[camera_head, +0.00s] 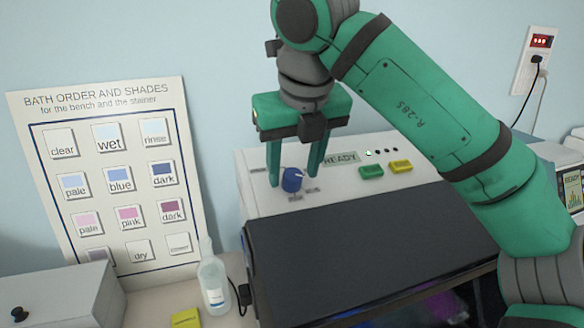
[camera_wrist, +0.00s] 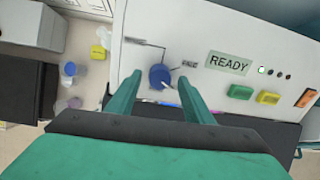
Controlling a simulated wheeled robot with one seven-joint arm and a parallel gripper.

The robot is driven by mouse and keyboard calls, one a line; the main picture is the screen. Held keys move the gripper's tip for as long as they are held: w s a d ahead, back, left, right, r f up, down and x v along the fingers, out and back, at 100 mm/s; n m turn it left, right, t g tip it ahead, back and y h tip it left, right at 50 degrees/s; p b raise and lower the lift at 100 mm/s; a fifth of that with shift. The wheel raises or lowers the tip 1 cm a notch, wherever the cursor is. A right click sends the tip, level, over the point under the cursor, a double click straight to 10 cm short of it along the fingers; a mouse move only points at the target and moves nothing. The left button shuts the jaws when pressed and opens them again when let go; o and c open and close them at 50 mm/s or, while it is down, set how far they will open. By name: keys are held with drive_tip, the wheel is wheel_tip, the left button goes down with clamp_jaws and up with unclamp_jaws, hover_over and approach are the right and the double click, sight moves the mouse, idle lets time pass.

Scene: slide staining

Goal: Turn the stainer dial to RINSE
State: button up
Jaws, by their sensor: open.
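The stainer (camera_head: 225,175) is a white box with a dark front cover. Its blue dial (camera_head: 292,180) sits on the upper panel, with small labels around it that are too small to read surely. In the wrist view the dial (camera_wrist: 160,76) shows a white pointer mark toward its lower right. My gripper (camera_head: 293,180) is open above the panel, with one green finger on each side of the dial. In the wrist view my gripper's fingertips (camera_wrist: 160,75) stand left and right of the dial, with a gap on both sides. I cannot tell whether either finger touches it.
A READY display (camera_head: 341,159), a green button (camera_head: 371,172) and a yellow button (camera_head: 400,166) are right of the dial. A bath chart (camera_head: 105,190) leans on the wall at left. A clear bottle (camera_head: 213,285) and a grey box (camera_head: 65,295) stand on the bench.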

drive_tip(key=shift+s+f, duration=0.1)
drive_tip(key=shift+f, duration=0.05)
drive_tip(key=c, duration=1)
drive_tip(key=shift+c, duration=0.2)
